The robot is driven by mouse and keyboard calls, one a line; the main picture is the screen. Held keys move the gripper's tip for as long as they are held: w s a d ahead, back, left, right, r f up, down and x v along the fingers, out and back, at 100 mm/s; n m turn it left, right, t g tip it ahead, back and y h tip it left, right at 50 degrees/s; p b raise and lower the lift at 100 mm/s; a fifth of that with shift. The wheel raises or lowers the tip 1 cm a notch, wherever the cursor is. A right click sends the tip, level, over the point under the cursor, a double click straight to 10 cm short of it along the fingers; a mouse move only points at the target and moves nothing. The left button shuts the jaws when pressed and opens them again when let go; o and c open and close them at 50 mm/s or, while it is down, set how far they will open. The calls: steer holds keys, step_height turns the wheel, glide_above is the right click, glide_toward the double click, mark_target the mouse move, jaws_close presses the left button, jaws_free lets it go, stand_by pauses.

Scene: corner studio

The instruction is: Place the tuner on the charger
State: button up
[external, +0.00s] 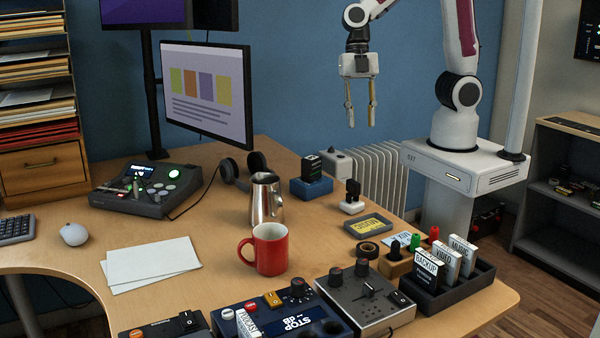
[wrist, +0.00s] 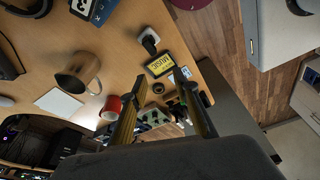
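My gripper (external: 360,124) hangs in the air above the back right of the desk. Its two fingers are apart with nothing between them; they also show in the wrist view (wrist: 159,74). No label names the tuner or the charger, so I cannot tell for sure which they are. A small black device (external: 312,163) with a pale marking stands on a blue block (external: 311,188). A black upright piece (external: 352,189) stands on a small white base (external: 352,208) to the right of it; this base (wrist: 149,36) also shows in the wrist view.
A steel jug (external: 266,203) and red mug (external: 270,250) stand mid-desk. A flat yellow-labelled box (external: 370,226) lies nearer the front right, with tape (external: 368,250) and a black tray (external: 440,288) of labelled boxes. Effect pedals line the front. A monitor (external: 210,92) stands left.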

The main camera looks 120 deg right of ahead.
steer(key=s+a+r+m+t+h, duration=0.2)
steer(key=s+a+r+m+t, duration=0.2)
steer(key=s+r+m, duration=0.7)
steer(key=shift+s+m+t+h, duration=0.4)
steer(key=shift+s+m, duration=0.05)
steer(key=shift+m, duration=0.85)
steer(key=shift+a, duration=0.1)
stand_by(0.5)
